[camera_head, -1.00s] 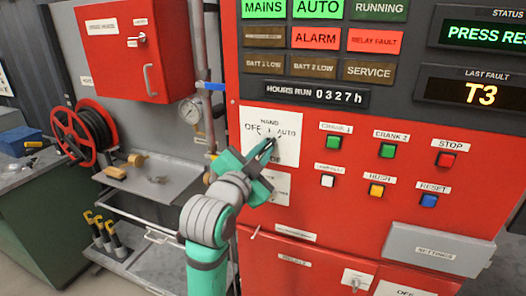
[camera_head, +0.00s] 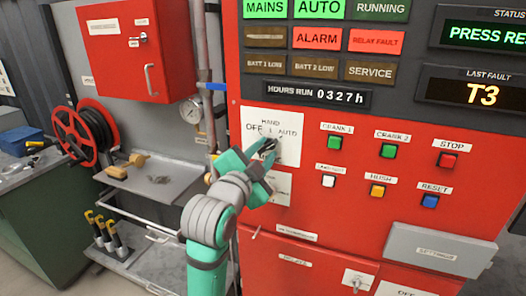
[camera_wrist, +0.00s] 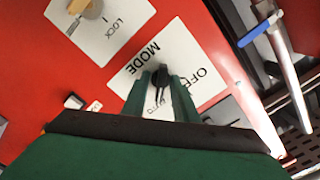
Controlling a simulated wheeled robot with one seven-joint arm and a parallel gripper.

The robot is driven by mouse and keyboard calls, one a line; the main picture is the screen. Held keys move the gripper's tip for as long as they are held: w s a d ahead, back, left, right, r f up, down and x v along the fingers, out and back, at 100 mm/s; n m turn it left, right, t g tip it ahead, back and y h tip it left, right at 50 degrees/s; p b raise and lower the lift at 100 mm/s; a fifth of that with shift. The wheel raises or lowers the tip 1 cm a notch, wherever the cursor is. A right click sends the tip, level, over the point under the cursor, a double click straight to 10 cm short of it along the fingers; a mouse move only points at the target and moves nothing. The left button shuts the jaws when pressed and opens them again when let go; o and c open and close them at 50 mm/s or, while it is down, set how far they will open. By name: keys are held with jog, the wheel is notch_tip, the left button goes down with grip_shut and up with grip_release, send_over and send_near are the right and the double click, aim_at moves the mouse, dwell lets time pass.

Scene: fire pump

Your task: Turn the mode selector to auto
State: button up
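The black mode selector knob (camera_wrist: 161,75) sits on its white plate (camera_wrist: 206,77), on the red panel. In the head view the plate (camera_head: 290,152) carries HAND at the top, OFF at the left and AUTO at the right. My gripper (camera_wrist: 160,78) is at the knob, with one green finger on each side of it. Narrow gaps seem to show between fingers and knob; contact is unclear. The knob's narrow end points down toward the AUTO side in the wrist view; its exact setting is hard to tell. In the head view my gripper (camera_head: 268,148) largely hides the knob.
A lock switch (camera_wrist: 92,8) is on a neighbouring plate. Push buttons, including a green one (camera_head: 334,143), lie right of the selector. A settings box (camera_head: 438,250) juts out lower right. A pipe with a blue handle (camera_head: 210,87) and a gauge (camera_head: 191,107) stand left.

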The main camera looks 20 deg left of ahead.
jog(key=shift+r, duration=0.1)
jog(key=s, duration=1.1)
jog(key=shift+a, duration=0.2)
jog(key=shift+w, duration=0.1)
